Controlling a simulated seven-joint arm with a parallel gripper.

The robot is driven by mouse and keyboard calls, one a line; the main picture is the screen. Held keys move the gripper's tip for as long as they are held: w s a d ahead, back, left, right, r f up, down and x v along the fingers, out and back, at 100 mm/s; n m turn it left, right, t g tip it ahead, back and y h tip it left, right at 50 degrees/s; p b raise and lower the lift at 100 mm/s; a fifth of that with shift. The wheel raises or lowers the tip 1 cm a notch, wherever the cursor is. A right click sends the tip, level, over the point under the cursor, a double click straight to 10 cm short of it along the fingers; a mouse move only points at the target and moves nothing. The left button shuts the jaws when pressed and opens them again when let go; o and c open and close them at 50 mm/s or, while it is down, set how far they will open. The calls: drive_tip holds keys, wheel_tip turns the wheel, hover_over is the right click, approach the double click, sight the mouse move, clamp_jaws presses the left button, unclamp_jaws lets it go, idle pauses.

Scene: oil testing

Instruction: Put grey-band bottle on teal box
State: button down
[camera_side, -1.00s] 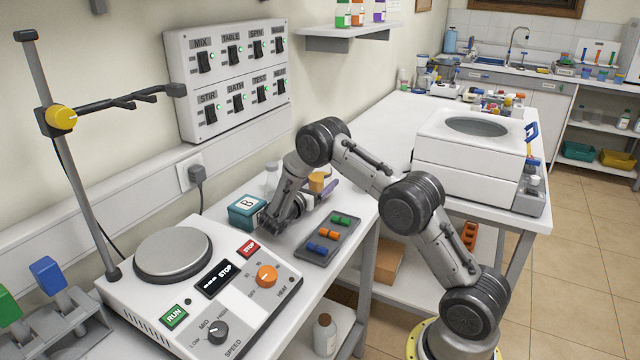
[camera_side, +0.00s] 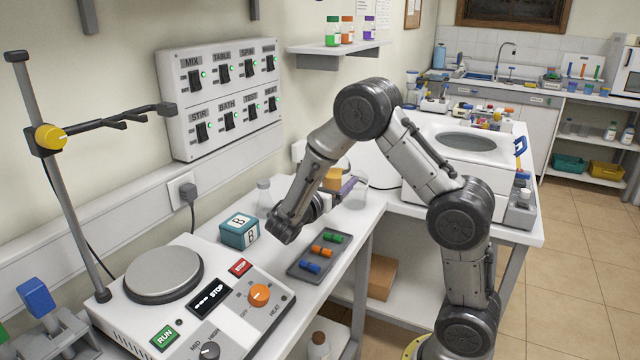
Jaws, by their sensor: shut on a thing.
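The teal box (camera_side: 239,232) stands on the bench at the far side of the hotplate unit, with "B" labels on its top and front. A clear bottle with a pale cap (camera_side: 263,196) stands behind the box. I cannot see a grey band on any bottle here.
The hotplate unit (camera_side: 226,312) fills the near bench. A clamp stand (camera_side: 65,200) rises at left.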

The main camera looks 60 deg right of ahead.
drive_tip(key=w+a+r+n+t+y, duration=0.35)
drive_tip(key=a+n+t, duration=0.25)
drive_tip(key=a+t, duration=0.2)
drive_tip(key=w+a+r+n+t+y, duration=0.35)
drive_tip(key=a+n+t+y, duration=0.2)
drive_tip(key=a+t, duration=0.2)
hover_over(238, 221)
drive_tip(key=f, duration=0.9)
drive_tip(key=shift+s+f, duration=0.2)
drive_tip(key=shift+f, duration=0.15)
drive_tip(key=shift+w+f, duration=0.2)
drive_tip(key=shift+f, duration=1.55)
